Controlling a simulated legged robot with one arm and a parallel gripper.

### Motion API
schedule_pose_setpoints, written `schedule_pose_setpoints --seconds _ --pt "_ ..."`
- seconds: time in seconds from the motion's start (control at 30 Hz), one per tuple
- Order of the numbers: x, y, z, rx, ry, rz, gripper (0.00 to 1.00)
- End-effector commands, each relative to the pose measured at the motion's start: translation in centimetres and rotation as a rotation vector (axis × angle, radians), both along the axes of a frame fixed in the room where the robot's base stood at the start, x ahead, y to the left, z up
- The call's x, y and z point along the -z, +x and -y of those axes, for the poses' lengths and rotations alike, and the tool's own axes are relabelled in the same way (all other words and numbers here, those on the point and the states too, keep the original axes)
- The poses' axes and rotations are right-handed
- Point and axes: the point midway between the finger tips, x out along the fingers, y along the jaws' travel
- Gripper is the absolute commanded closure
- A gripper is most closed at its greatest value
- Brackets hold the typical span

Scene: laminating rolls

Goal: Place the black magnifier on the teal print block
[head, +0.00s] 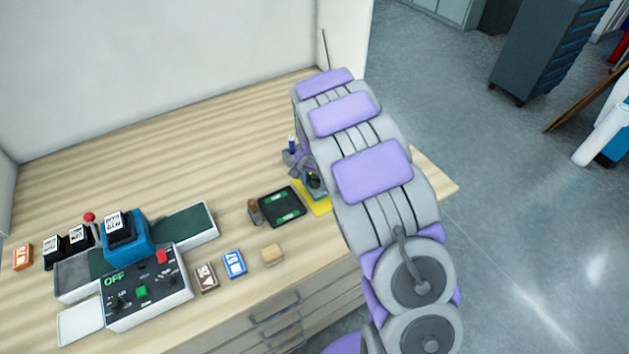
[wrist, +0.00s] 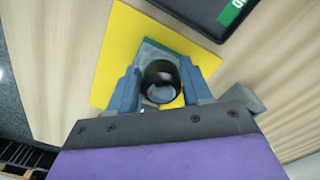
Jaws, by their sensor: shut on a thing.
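The black magnifier (wrist: 160,82) is a short dark cylinder with a glassy top, between the fingers of my gripper (wrist: 160,88) in the wrist view. My gripper is shut on it. The teal print block (wrist: 148,50) shows as a teal-grey edge just behind and under the magnifier, on a yellow sheet (wrist: 110,58). Whether the magnifier touches the block or is held just above it, I cannot tell. In the head view my arm covers part of this spot; the magnifier (head: 314,182) shows small at the arm's left edge.
A black tablet-like tray (head: 282,207) with green marks lies left of the yellow sheet (head: 318,205). A brown bottle-like item (head: 254,211) stands beside it. The laminating machine (head: 145,285) with an OFF sign and several small boxes are further left. The table's right edge is near my arm.

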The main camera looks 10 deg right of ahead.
Motion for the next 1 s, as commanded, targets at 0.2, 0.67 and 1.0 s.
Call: schedule_pose_setpoints --seconds 0.2,0.67,1.0 --pt "0.0 0.0 0.0 0.000 0.000 0.002 0.82" --pt "0.1 0.1 0.0 0.001 0.000 0.004 0.26" --pt "-0.9 0.1 0.0 0.001 0.000 0.006 0.26"
